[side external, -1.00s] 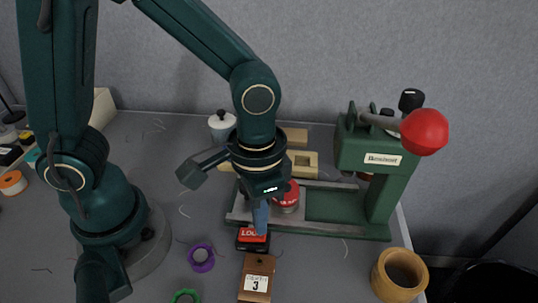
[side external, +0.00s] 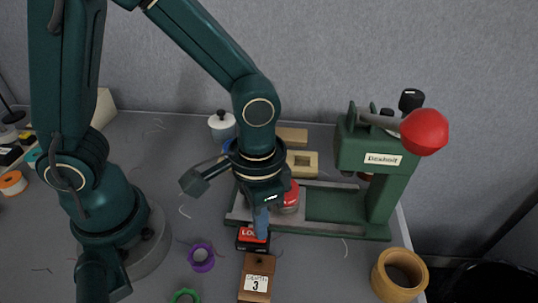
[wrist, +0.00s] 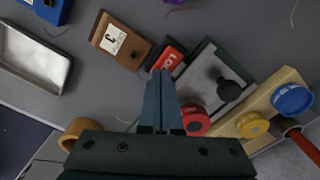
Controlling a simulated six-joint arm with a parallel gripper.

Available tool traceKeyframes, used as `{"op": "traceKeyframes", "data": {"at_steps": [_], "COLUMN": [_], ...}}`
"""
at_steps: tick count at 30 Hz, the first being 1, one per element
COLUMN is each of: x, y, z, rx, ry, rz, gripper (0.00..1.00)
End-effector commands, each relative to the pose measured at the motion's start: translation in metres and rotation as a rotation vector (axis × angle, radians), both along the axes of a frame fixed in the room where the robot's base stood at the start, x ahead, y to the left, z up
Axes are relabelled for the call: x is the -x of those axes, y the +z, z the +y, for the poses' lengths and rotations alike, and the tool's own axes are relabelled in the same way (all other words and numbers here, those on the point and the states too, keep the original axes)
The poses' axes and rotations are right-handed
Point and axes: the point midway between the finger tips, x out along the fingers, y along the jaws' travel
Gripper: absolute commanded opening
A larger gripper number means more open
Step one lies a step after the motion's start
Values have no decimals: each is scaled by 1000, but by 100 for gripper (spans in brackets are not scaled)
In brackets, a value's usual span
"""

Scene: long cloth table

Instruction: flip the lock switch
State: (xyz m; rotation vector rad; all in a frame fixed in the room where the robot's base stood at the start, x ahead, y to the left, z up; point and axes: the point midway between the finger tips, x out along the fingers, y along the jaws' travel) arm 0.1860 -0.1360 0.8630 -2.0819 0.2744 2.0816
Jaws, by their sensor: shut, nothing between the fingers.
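The lock switch is a small black box with a red rocker marked "LO..." (side external: 250,238). It sits on the grey table in front of the green press, and it also shows in the wrist view (wrist: 172,57). My gripper (side external: 261,225) is shut and empty, with its blue fingers pointing down at the switch. The fingertips cover part of the red rocker. In the wrist view the fingertips (wrist: 160,72) overlap the switch's near edge. I cannot tell whether they touch it.
A brown block marked 3 (side external: 257,278) stands just in front of the switch. The green press (side external: 375,160) with a red knob (side external: 425,131) stands behind right. A red-topped part (side external: 291,197) is close behind my gripper. A purple ring (side external: 201,257) lies left.

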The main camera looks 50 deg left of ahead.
Motion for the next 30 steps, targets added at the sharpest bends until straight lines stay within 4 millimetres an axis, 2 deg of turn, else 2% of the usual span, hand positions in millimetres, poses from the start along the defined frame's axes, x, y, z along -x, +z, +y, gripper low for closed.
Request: {"op": "traceKeyframes", "data": {"at_steps": [8, 30], "x": [0, -1], "y": [5, 61], "z": [0, 0], "rx": [1, 2], "ry": [0, 0], "rz": [-2, -3], "gripper": [0, 0]}}
